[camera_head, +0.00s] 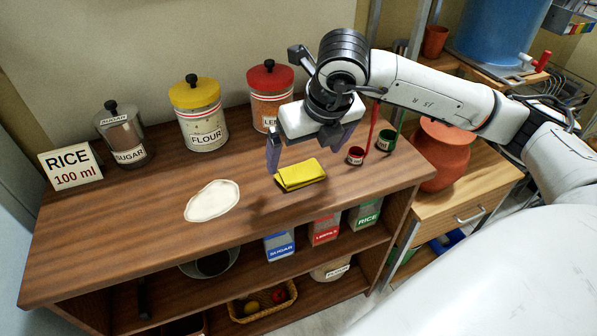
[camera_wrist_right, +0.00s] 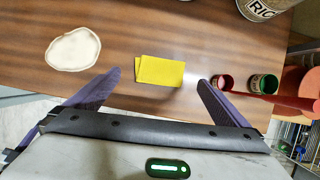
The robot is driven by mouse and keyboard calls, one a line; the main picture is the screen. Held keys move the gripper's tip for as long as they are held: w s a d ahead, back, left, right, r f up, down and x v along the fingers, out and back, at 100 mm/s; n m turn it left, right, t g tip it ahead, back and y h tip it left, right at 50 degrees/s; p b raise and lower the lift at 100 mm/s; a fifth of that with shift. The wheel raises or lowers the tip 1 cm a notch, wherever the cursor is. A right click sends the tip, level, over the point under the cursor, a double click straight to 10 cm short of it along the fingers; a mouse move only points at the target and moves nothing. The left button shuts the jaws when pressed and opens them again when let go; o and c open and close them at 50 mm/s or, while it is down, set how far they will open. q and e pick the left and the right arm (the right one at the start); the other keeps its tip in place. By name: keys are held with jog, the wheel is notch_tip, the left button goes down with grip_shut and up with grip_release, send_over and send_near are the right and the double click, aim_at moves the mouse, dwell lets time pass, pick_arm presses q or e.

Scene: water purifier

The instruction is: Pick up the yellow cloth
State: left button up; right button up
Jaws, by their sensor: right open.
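The yellow cloth (camera_head: 301,174) lies folded flat on the wooden counter, right of a white patch. It also shows in the right wrist view (camera_wrist_right: 160,71), ahead of and between my two fingers. My right gripper (camera_head: 312,152) is open and empty, above and just behind the cloth in the head view. The fingers in the wrist view (camera_wrist_right: 160,85) are spread wider than the cloth and do not touch it. My left gripper is not in view.
A white patch (camera_head: 212,201) lies left of the cloth. Red (camera_head: 355,156) and green (camera_head: 386,140) measuring cups stand to its right. Flour (camera_head: 203,127), sugar (camera_head: 124,139) and red-lidded (camera_head: 270,97) jars and a RICE sign (camera_head: 71,167) line the back. The counter's front left is clear.

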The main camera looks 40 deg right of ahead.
aim_at(299, 167)
jog(key=x, duration=0.6)
jog(key=shift+w+f+p, duration=0.25)
jog(key=shift+f+p, duration=0.1)
jog(key=shift+p, duration=0.05)
jog(key=c, duration=1)
